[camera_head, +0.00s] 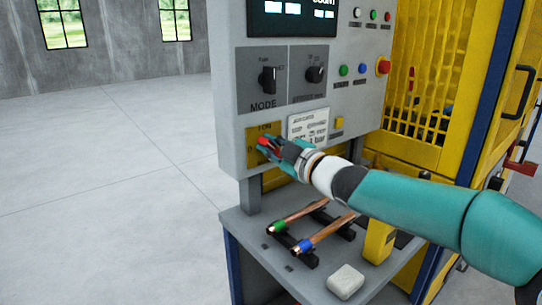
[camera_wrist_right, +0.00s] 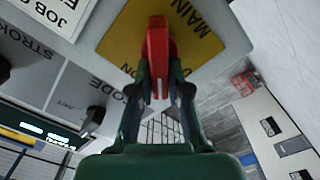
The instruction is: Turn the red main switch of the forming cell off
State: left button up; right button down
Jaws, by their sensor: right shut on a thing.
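The red main switch (camera_head: 263,141) sits on a yellow plate (camera_head: 251,133) at the lower left of the grey control panel. In the right wrist view, the red handle (camera_wrist_right: 157,45) stands out from the yellow plate (camera_wrist_right: 118,40), which is marked "MAIN". My right gripper (camera_head: 269,144) is at the switch, and its two fingers (camera_wrist_right: 159,90) are shut on either side of the handle. The fingers hide part of the switch in the head view. The handle's exact setting is hard to tell. My left gripper is out of view.
Above the switch are the black MODE knob (camera_head: 268,80) and another black knob (camera_head: 315,74). A red button (camera_head: 383,67) is further right. Below, copper tubes with a green (camera_head: 279,227) and a blue end (camera_head: 305,245) lie on a rack. The floor at left is clear.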

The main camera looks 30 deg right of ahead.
jog(key=n+b, duration=0.1)
jog(key=n, duration=0.2)
jog(key=f+n+b, duration=0.1)
jog(key=shift+a+f+n+b, duration=0.1)
jog(key=shift+a+n+b, duration=0.15)
jog(key=shift+n+b, duration=0.15)
jog(key=n+b, duration=0.1)
jog(key=n, duration=0.3)
jog(key=shift+a+f+b, duration=0.1)
jog(key=shift+f+b, duration=0.25)
jog(key=c, duration=1.1)
grip_release()
jog(key=shift+r, duration=0.2)
jog(key=s, duration=0.8)
jog(key=s+d, duration=0.1)
jog(key=s, duration=0.3)
